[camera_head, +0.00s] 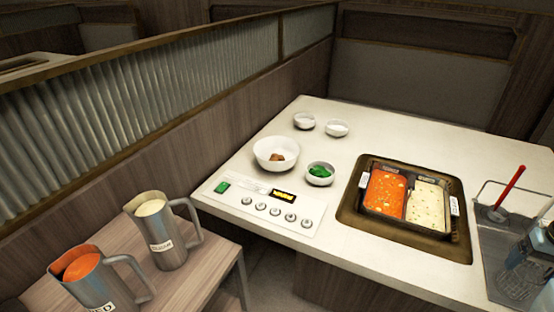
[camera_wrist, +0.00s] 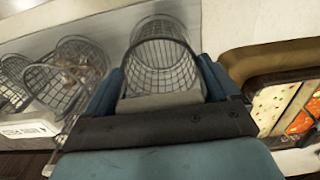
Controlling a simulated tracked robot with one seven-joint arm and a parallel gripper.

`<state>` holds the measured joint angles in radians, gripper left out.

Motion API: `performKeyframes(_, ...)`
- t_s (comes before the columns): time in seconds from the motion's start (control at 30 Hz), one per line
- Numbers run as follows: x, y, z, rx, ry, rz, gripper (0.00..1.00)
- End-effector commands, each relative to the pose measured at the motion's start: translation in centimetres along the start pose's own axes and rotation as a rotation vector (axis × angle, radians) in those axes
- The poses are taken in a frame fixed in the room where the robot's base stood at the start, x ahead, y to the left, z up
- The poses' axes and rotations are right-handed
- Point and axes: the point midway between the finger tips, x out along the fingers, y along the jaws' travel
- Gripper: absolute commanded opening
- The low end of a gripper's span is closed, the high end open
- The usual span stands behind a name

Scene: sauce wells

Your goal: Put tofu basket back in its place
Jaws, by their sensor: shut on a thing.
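My gripper (camera_wrist: 160,84) is shut on a wire mesh basket (camera_wrist: 164,52), with one blue finger on each side of it in the wrist view. The basket's open mesh shows no clear contents, and any label on it is hidden. In the head view, part of my gripper (camera_head: 546,238) shows at the right edge, above a wire mesh basket (camera_head: 522,280) by the metal well. Two more wire baskets lie at the left in the wrist view; the nearer one (camera_wrist: 62,88) holds something pale. I cannot tell which place is the tofu basket's.
A two-part soup pot (camera_head: 408,230), red and white, sits in the counter beside the metal well (camera_head: 482,250). A red-handled ladle (camera_head: 510,190) stands there. Bowls (camera_head: 276,155) stand farther back. Two jugs (camera_head: 165,230) stand on a side table.

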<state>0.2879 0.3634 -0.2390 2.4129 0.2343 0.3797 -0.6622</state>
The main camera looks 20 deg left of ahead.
Motion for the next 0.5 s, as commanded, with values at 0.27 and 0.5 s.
performKeyframes(0.27,0.24,-0.06,0.13,-0.001,-0.004,-0.001,0.92)
performKeyframes(0.5,0.19,-0.06,0.1,-0.001,-0.004,-0.001,1.0)
